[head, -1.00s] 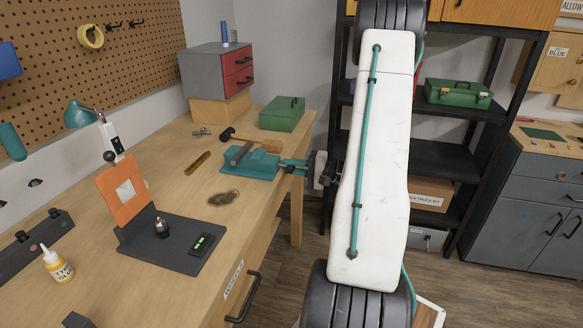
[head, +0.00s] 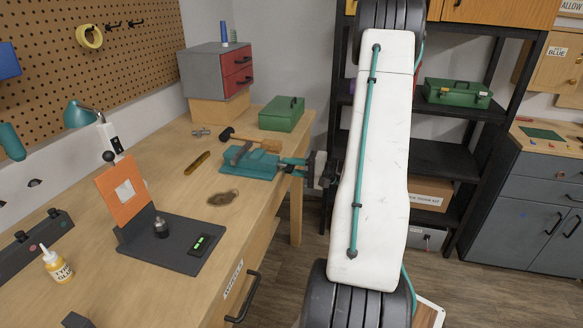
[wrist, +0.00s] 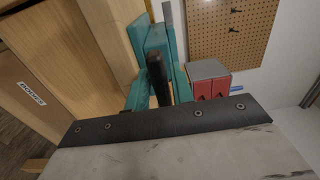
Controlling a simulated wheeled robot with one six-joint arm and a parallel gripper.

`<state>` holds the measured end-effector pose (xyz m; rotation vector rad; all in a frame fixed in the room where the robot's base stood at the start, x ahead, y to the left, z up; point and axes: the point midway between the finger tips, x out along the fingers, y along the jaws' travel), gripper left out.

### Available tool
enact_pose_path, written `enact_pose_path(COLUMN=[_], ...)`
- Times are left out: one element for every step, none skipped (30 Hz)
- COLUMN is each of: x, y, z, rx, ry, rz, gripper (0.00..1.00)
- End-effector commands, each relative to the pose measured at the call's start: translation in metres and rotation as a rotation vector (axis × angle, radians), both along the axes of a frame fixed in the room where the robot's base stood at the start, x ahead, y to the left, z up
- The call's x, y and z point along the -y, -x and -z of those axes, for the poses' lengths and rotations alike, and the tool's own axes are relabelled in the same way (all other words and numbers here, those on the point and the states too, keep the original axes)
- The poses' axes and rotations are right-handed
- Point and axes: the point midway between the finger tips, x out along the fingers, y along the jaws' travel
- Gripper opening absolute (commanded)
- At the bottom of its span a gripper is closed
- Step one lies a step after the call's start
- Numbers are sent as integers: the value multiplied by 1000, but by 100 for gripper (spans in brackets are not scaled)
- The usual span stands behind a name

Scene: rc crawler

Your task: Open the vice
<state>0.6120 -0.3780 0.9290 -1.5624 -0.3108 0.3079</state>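The teal vice (head: 247,163) sits near the right edge of the workbench in the head view, with its grey jaws on top. It also shows in the wrist view (wrist: 157,42). My gripper (head: 287,167) is at the right end of the vice, its teal fingers pointing at it. In the wrist view, a dark bar, which looks like the vice handle (wrist: 157,75), stands between the two fingers of my gripper (wrist: 159,92). The fingers are apart, one on each side of the bar. I cannot tell whether they press on it.
A wooden-handled mallet (head: 255,143) lies right behind the vice. A green toolbox (head: 282,113) and a drawer cabinet (head: 215,72) stand farther back. A dark stand with an orange panel (head: 122,190) is nearer on the workbench (head: 190,195). A black shelf (head: 445,160) stands behind my arm.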

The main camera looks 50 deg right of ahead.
Motion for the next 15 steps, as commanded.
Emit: enact_pose_path(x=[1, 2, 4, 5, 7, 10, 11, 13, 17, 18, 20, 22, 24, 26, 27], y=[1, 3, 6, 10, 14, 20, 25, 30, 37, 42, 47, 53, 56, 60, 64], z=[0, 0, 0, 0, 0, 0, 0, 0, 0, 0, 0, 0, 0, 0, 0], rx=[0, 0, 0, 0, 0, 1, 1, 1, 1, 0, 0, 0, 0, 0, 0], ry=[0, 0, 0, 1, 1, 0, 0, 0, 0, 0, 0, 0, 0, -1, -1], rz=[1, 2, 3, 3, 3, 5, 4, 4, 5, 4, 5, 4, 4, 4, 3], gripper=[24, 24, 24, 24, 24, 24, 24, 24, 24, 24, 24, 24, 24, 24, 24])
